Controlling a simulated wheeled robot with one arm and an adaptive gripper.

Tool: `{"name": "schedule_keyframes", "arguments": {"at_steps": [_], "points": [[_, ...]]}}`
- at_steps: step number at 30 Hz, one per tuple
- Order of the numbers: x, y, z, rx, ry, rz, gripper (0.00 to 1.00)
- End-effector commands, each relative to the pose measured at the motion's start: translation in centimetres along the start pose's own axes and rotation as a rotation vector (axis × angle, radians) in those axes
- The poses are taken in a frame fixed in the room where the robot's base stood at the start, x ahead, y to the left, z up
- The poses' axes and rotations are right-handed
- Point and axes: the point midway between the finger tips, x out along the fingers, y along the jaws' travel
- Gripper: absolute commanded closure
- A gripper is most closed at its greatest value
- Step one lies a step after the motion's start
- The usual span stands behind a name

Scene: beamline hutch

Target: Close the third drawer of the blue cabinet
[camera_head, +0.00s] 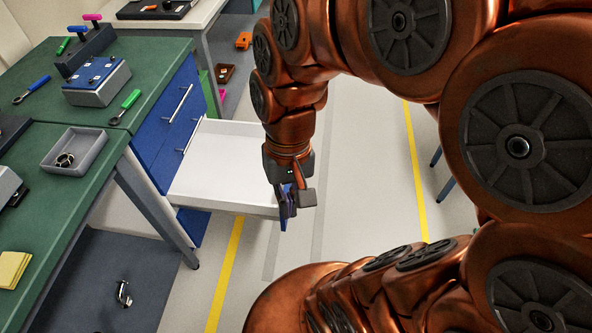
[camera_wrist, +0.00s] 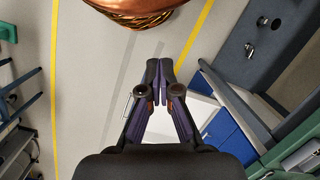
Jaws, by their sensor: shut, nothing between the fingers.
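The blue cabinet (camera_head: 172,128) stands under the green bench, with two closed drawer fronts and silver handles on its upper part. Below them, a drawer (camera_head: 225,165) is pulled far out; its white, empty interior faces up. It looks like the third from the top. My gripper (camera_head: 286,212) is at the outer end of this drawer, pointing down, its fingers shut and empty. It hides much of the drawer's front; whether it touches cannot be told. In the wrist view, the closed fingertips (camera_wrist: 160,66) show near the drawer's white interior (camera_wrist: 198,106), with the blue cabinet (camera_wrist: 232,138) beyond.
The green bench (camera_head: 100,165) holds a grey tray (camera_head: 75,152), screwdrivers and small boxes. A bench leg (camera_head: 155,205) stands left of the drawer. The floor (camera_head: 355,165) right of the drawer is clear, with yellow lines. A dark low surface (camera_head: 115,275) lies at lower left.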

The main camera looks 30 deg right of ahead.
Motion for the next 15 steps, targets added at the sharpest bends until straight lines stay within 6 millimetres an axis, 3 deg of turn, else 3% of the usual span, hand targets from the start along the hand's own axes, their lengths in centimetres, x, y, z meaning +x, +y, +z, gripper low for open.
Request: {"name": "schedule_keyframes", "arguments": {"at_steps": [1,8,15], "points": [[2.4,-0.1,-1.9,0.07,-0.005,-0.032,1.0],[6.1,-0.1,-9.0,0.388,-0.036,-0.181,1.0],[10.2,2.1,-16.9,0.727,-0.082,-0.341,1.0]]}}
